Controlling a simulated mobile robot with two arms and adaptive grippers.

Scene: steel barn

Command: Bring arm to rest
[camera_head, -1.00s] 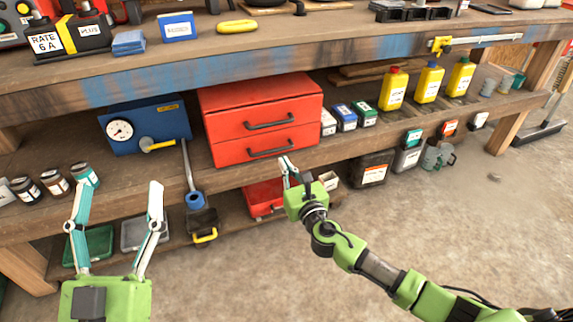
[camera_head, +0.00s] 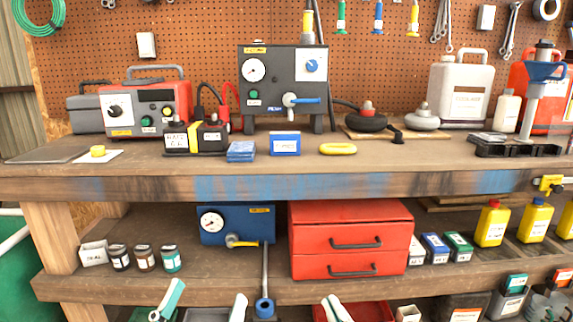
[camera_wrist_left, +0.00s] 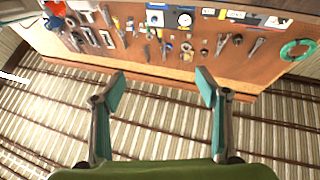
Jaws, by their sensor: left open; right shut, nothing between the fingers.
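My left gripper (camera_head: 203,304) shows at the bottom edge of the head view, its two fingers spread wide with nothing between them. In the left wrist view the same gripper (camera_wrist_left: 160,92) is open and empty, with corrugated metal wall and pegboard behind it. My right gripper (camera_head: 337,308) shows only its fingertips at the bottom edge of the head view, close together in front of the lower shelf. The rest of both arms is out of the head view.
A workbench (camera_head: 420,178) spans the view, with a battery charger (camera_head: 148,108) and a gauge unit (camera_head: 284,85) on top. A red drawer box (camera_head: 350,240) and a blue gauge box (camera_head: 236,224) stand on the shelf below. A pegboard (camera_head: 200,40) with tools rises behind.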

